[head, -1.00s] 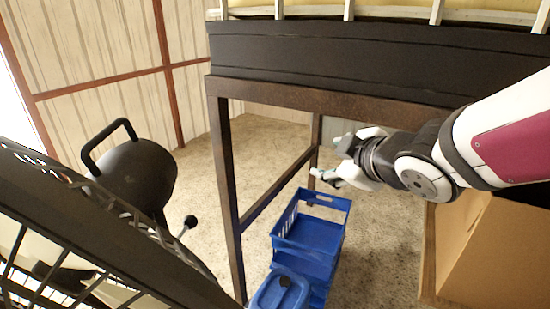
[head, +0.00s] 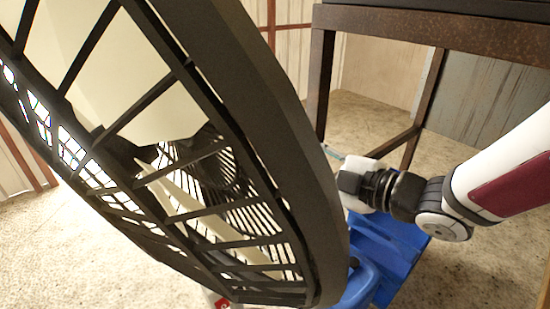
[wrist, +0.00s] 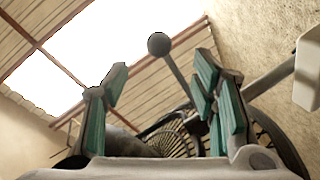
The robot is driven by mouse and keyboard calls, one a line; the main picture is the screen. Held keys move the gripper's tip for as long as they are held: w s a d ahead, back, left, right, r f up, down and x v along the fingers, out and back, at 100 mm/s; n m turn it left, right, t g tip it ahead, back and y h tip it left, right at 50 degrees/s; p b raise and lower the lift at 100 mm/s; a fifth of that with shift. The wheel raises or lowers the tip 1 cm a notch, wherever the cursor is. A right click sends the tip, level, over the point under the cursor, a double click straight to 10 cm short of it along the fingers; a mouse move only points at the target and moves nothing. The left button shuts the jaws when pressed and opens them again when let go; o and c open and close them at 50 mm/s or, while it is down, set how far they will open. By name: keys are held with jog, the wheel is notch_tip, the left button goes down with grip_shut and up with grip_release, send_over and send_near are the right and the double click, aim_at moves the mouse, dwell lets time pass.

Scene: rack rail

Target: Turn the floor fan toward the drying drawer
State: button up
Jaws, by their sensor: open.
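The floor fan, with a dark rim (head: 268,105) and slatted grille, fills the left and middle of the head view, very close. Its grille (wrist: 172,140) also shows in the wrist view, beyond the fingers. A dark ball knob (wrist: 159,44) on a thin rod stands up between my fingers in the picture. I cannot tell how far beyond them it is. My gripper (wrist: 158,100) is open, with teal pads, and no object is held. In the head view my gripper is just right of the fan rim, which partly hides its fingers. I cannot identify the drying drawer.
A brown metal frame (head: 320,75) stands behind my gripper. A blue crate (head: 400,245) sits on the floor below my gripper, partly hidden by the fan. Speckled floor (head: 480,265) is clear at the lower right.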

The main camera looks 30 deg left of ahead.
jog(key=b+x, duration=0.1)
jog(key=x, duration=0.9)
jog(key=shift+w+a+f, duration=0.1)
jog(key=shift+a, duration=0.1)
jog(key=shift+c, duration=0.6)
grip_shut()
